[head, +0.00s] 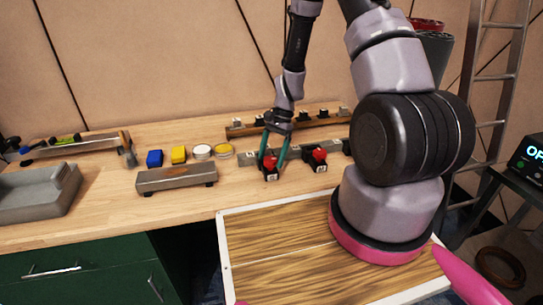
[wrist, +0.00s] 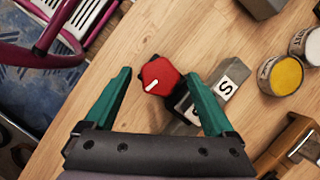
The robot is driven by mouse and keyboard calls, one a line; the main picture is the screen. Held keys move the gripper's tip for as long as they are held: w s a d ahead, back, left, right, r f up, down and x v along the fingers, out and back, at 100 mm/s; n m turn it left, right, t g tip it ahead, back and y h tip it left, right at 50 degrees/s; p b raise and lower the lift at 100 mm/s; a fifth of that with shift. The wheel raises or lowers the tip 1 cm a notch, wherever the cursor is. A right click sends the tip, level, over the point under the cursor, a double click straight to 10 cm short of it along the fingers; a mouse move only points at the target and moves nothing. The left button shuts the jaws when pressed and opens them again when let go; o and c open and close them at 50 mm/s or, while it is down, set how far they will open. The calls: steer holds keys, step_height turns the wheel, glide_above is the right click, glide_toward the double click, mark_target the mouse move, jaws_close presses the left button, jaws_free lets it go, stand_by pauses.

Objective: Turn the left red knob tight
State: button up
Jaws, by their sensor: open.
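The left red knob (head: 270,163) is on a small dark block with a white label on the wooden bench. My gripper (head: 273,156) points down over it, with one teal finger on each side. In the wrist view, the red knob (wrist: 160,77) has a white pointer line and lies between the open fingertips of my gripper (wrist: 157,73). Depth around the knob is hard to tell. A second red knob (head: 319,155) sits to the right on a similar block.
A grey block labelled S (wrist: 224,87) is beside the knob. Left of it on the bench (head: 120,205) are a yellow-topped can (head: 223,151), a white-topped can (head: 202,152), yellow and blue blocks and a grey tray (head: 38,192). A rail with small parts (head: 285,128) runs behind.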

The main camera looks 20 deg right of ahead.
steer(key=v, duration=1)
steer(key=shift+r, duration=0.4)
steer(key=shift+d, duration=0.15)
steer(key=s+r+n+t+h, duration=0.1)
steer(key=s+r+n+t, duration=0.3)
steer(key=r, duration=1)
steer(key=s+r+n+t, duration=0.15)
steer(key=s+r, duration=0.45)
steer(key=r, duration=0.8)
steer(key=s+d+r+n+t, duration=0.1)
steer(key=s+r+t, duration=0.3)
steer(key=s+r, duration=0.2)
steer(key=s, duration=0.2)
steer(key=shift+s+d+h, duration=0.35)
steer(key=shift+d+h, duration=0.05)
steer(key=shift+n, duration=0.25)
